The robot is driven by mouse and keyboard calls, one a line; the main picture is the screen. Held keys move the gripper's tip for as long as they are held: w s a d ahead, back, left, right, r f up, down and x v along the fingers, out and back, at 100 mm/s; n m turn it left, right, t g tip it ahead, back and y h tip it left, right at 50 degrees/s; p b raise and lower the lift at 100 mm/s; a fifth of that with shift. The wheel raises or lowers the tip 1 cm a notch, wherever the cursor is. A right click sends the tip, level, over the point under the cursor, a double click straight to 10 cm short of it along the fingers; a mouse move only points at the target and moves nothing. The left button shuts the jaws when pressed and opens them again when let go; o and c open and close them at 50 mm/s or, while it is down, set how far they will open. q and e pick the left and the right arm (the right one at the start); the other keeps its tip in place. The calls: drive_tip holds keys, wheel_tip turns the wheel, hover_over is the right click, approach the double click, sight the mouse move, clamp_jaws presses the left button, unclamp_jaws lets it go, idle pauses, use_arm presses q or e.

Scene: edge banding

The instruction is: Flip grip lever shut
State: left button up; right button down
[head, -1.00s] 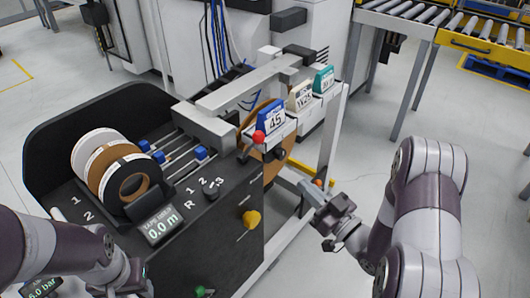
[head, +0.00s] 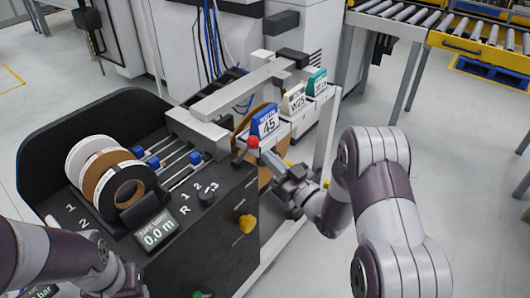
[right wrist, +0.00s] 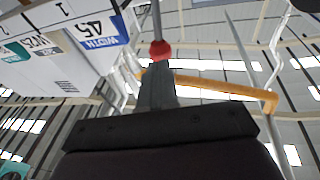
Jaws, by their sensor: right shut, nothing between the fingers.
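A red ball knob (head: 252,142) sits on the end of a lever at the machine's right front corner, below the blue "45" card. In the right wrist view the red knob (right wrist: 160,50) is on a thin grey rod, just beyond my fingertips. My right gripper (head: 268,158) is shut and empty, with its tips close to the knob on its lower right side. In the right wrist view the shut fingers (right wrist: 158,82) point at the knob; whether they touch it I cannot tell. My left gripper (head: 128,278) is at the bottom left, its fingers not clear.
The black machine panel (head: 215,235) carries a yellow knob (head: 248,223), a dial (head: 207,197) and a display reading 0.0 m (head: 157,229). Several tape rolls (head: 128,190) stand at left. Blue, white and teal cards (head: 293,100) stand behind the knob.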

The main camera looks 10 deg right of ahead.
sight(245, 153)
drive_tip(key=shift+x, duration=1.35)
